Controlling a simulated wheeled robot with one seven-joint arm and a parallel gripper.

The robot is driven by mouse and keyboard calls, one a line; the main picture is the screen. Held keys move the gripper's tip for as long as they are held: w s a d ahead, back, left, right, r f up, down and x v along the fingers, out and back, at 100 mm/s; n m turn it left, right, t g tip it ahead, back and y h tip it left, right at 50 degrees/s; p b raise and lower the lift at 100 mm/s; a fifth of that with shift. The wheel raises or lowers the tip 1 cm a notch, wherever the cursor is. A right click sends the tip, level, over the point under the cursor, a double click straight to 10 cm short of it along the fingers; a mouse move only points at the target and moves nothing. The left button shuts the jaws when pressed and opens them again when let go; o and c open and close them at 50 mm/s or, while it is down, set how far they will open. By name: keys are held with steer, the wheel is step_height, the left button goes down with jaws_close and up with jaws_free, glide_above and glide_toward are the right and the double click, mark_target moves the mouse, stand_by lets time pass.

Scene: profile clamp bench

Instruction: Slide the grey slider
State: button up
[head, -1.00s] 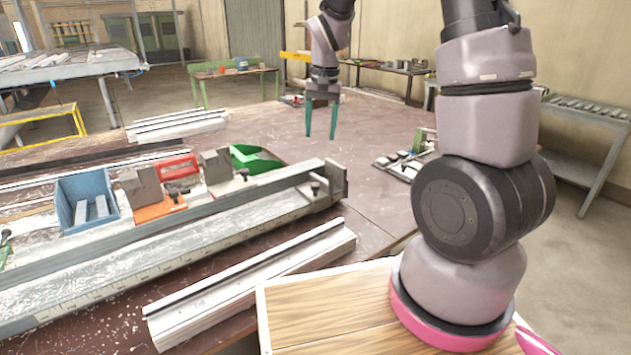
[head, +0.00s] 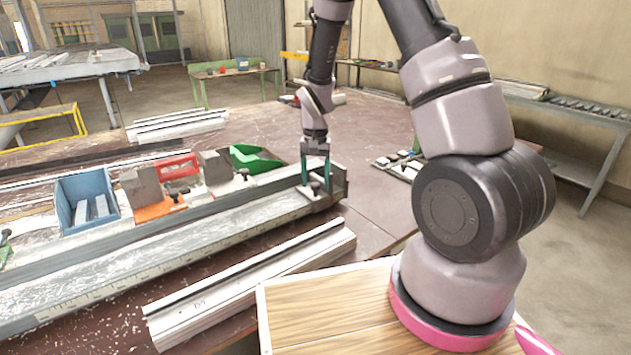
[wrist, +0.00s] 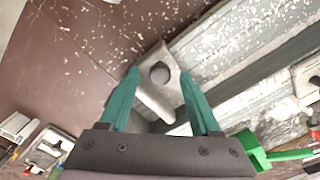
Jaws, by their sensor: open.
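The grey slider (head: 317,195) sits at the right end of the long grey profile clamp rail (head: 200,222), with a small dark knob on top. In the wrist view the slider (wrist: 155,97) is a light grey piece with a round dark knob (wrist: 160,73). My gripper (head: 315,181) points down over that rail end. Its two green fingers are open, one on each side of the knob, and the gripper also shows in the wrist view (wrist: 160,74). I cannot tell whether a finger touches the slider.
A blue bin (head: 68,213), an orange holder (head: 158,210) and a green scoop-like bin (head: 252,159) stand behind the rail. A loose white profile (head: 245,285) lies in front. White shavings litter the bench. The brown bench top right of the rail end is mostly clear.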

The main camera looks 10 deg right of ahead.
steer(key=shift+f, duration=0.25)
jaws_close()
stand_by(1.4)
